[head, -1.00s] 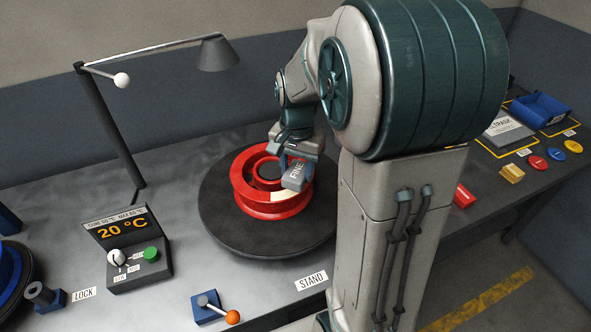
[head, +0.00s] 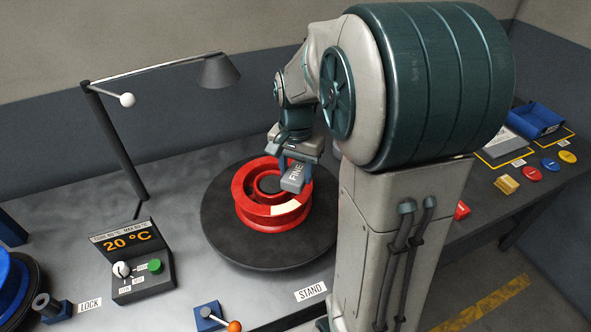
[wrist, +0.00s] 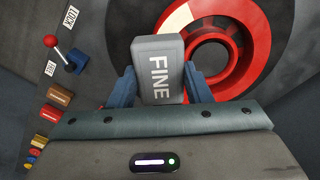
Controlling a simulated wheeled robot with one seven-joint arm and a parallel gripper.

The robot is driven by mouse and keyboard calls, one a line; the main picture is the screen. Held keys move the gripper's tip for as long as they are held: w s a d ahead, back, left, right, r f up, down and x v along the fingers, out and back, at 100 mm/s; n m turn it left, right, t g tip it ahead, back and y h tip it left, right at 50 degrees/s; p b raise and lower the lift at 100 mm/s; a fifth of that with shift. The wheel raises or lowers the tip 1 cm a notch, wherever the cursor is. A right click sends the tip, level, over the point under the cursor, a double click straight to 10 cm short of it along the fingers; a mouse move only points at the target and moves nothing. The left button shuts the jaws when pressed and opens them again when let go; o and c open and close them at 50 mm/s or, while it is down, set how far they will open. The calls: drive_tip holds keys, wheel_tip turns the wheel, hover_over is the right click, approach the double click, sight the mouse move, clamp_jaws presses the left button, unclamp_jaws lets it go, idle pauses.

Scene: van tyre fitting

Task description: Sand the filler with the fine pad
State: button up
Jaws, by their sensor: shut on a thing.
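My gripper (head: 291,170) is shut on the grey fine pad (wrist: 160,60), a block marked FINE, held between blue fingers. The pad also shows in the head view (head: 294,178), over the right side of the red wheel rim (head: 244,190). The rim lies flat on the dark round stand (head: 225,237). The cream filler patch (head: 287,208) is on the rim's near right part, beside and below the pad. It also shows in the wrist view (wrist: 176,20), beyond the pad. I cannot tell whether the pad touches the rim.
A control box (head: 140,262) reading 20 °C stands left of the stand, with a lamp (head: 122,150) behind it. A lever with an orange knob (head: 234,326) is at the front edge. A blue bin (head: 535,120) and coloured discs lie at the right.

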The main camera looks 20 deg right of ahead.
drive_tip(key=shift+a+r+n, duration=0.15)
drive_tip(key=shift+a+n, duration=0.4)
drive_tip(key=shift+n, duration=0.25)
drive_tip(key=shift+s+a+f+n+b, duration=0.1)
drive_tip(key=shift+a+f+n+b, duration=0.6)
drive_tip(key=shift+n, duration=0.55)
drive_tip(key=shift+w+a+f+n+b, duration=0.1)
drive_tip(key=shift+a+f+n+b, duration=0.5)
drive_tip(key=shift+a+n, duration=0.5)
drive_tip(key=shift+s+a+f+n+b, duration=0.1)
drive_tip(key=shift+a+f+n+b, duration=0.5)
drive_tip(key=shift+n, duration=0.75)
drive_tip(key=shift+r, duration=0.1)
